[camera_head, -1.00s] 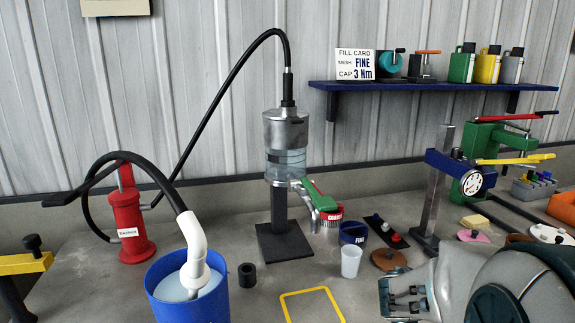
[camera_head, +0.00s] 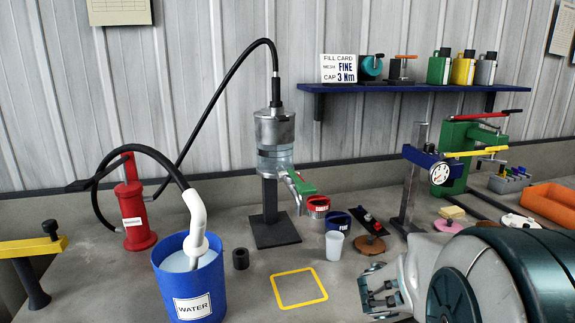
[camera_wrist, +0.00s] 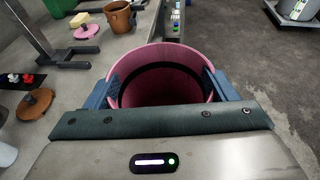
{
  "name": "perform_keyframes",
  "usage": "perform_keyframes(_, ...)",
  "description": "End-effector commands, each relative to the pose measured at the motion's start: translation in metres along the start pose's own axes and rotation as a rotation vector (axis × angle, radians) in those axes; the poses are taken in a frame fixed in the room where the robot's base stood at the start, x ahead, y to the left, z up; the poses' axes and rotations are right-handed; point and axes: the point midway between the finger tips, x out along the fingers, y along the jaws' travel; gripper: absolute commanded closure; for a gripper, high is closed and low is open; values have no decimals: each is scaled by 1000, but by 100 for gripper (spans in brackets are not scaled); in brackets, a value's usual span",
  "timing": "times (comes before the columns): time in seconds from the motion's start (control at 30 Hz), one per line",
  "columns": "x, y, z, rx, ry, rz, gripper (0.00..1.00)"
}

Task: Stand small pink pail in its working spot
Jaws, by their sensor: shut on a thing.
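The small pink pail (camera_wrist: 165,55) shows in the wrist view, its open round mouth facing the camera and a dark band inside. My gripper (camera_wrist: 163,90) is shut on it, with one blue finger at each side of the rim. The pail's inside bottom is dark. In the head view my arm fills the lower right, and I cannot make out the pail there. A yellow square outline (camera_head: 299,269) lies empty on the grey bench, left of my arm.
A blue water bucket (camera_head: 172,285) stands left of the outline. A brown disc (camera_head: 369,246) and gauge stand (camera_head: 410,195) are near my arm.

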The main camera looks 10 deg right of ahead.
Motion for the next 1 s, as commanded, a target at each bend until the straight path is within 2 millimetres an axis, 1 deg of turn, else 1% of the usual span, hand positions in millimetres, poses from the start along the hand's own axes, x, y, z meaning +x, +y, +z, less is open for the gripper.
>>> perform_keyframes(0.03,-4,12,2,-11,-1,35,45)
perform_keyframes(0.07,-6,19,2,-17,0,53,45)
perform_keyframes(0.1,-10,30,1,-30,-1,87,45)
perform_keyframes(0.17,-17,47,0,-45,0,138,45)
perform_keyframes(0.27,-31,79,-7,-79,1,240,45)
perform_keyframes(0.33,-45,106,-15,-107,3,327,45)
perform_keyframes(0.37,-52,118,-19,-122,3,369,45)
perform_keyframes(0.4,-63,134,-26,-140,4,427,45)
perform_keyframes(0.47,-81,158,-39,-169,5,519,45)
perform_keyframes(0.5,-93,173,-49,-187,6,579,45)
perform_keyframes(0.57,-112,193,-64,-213,8,665,45)
perform_keyframes(0.6,-125,204,-74,-230,7,720,45)
perform_keyframes(0.7,-154,226,-96,-263,6,836,45)
perform_keyframes(0.8,-177,239,-114,-287,5,919,45)
perform_keyframes(0.9,-192,247,-125,-301,3,972,45)
perform_keyframes(1.0,-200,250,-130,-309,1,1000,45)
